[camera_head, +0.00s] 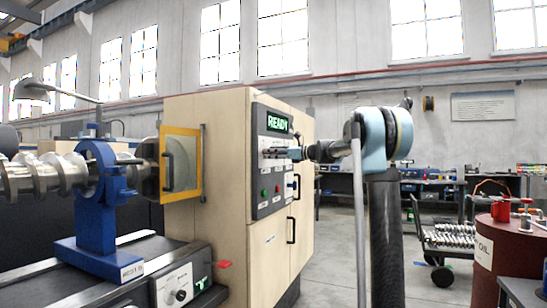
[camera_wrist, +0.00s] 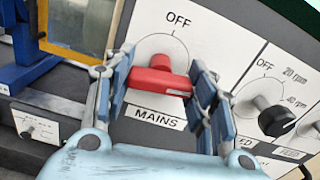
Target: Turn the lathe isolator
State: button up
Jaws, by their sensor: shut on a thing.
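The lathe isolator is a red handle (camera_wrist: 158,80) on a white plate (camera_wrist: 168,35), with "OFF" above it and "MAINS" below. The handle lies nearly level across the picture, tilted slightly down to the right, not pointing up at "OFF". My gripper (camera_wrist: 162,70) has one finger at each end of the handle and is shut on it. In the head view my gripper (camera_head: 296,152) reaches the control panel (camera_head: 270,185) from the right, just below the "READY" display (camera_head: 277,123). It hides the isolator there.
A black speed knob (camera_wrist: 274,116) sits close right of my right finger. A yellow-framed guard (camera_head: 182,164) and a blue stand (camera_head: 95,200) holding a shaft are left of the cabinet (camera_head: 220,130). A red barrel (camera_head: 500,250) and a trolley (camera_head: 450,238) stand right.

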jog(key=n, duration=0.4)
jog(key=shift+w, duration=0.1)
jog(key=n, duration=0.8)
jog(key=shift+n, duration=2.2)
jog(key=shift+a+f, duration=0.1)
jog(key=o, duration=1.1)
jog(key=shift+c, duration=0.2)
